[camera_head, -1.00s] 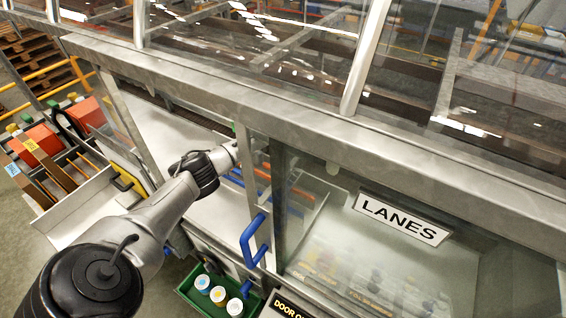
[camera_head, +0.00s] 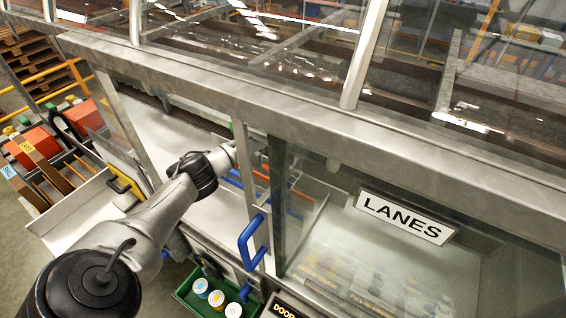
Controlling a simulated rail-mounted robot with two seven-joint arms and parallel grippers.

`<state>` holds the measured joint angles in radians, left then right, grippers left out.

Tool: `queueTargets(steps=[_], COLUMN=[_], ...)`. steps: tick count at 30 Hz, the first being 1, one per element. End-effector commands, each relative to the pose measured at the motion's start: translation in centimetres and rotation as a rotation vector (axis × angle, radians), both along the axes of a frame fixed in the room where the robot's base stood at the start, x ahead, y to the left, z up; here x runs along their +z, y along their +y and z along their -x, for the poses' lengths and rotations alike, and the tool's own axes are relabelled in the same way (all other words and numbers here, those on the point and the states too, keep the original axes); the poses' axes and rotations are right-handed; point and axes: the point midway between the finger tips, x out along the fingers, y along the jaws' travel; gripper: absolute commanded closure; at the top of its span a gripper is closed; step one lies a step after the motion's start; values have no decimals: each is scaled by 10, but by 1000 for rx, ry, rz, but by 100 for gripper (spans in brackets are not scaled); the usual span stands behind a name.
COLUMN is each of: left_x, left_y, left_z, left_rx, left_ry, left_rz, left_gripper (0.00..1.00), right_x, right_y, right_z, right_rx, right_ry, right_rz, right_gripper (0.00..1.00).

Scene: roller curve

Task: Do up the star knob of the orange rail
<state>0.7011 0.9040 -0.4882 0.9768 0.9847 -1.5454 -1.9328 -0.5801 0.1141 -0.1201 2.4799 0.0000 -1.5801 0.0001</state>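My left arm comes in from the lower left and reaches into the machine's open bay. Its wrist end (camera_head: 222,157) is at the upright metal post, and the fingers are behind or beyond that post, too hidden to read. An orange rail (camera_head: 262,176) shows partly through the glass just right of the post, below the arm's end. A blue rail (camera_head: 234,181) runs beside it. I cannot make out the star knob. My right gripper is not in view.
A blue door handle (camera_head: 247,243) sticks out below the post. A LANES sign (camera_head: 404,216) hangs on the glass. A green bin (camera_head: 187,286) with several lidded pots is below. A thick metal beam (camera_head: 300,125) crosses above the arm. Red boxes (camera_head: 38,142) stand at the left.

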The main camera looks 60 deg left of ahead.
Motion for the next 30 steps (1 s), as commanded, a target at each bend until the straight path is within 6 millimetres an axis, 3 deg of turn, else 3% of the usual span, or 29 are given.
queueTargets(steps=[14,15,21,30], left_x=[4,4,2,2], left_y=[0,0,0,0], left_z=[-2,-2,-1,0], left_rx=[-12,-12,-11,-10], left_ry=[-6,-6,-3,-2], left_rz=[2,2,1,0], left_gripper=[79,52,33,29], right_x=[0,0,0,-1], right_y=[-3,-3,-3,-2], right_z=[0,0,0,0], right_rx=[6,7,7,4], right_ry=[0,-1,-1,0], right_rz=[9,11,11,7], right_gripper=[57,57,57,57])
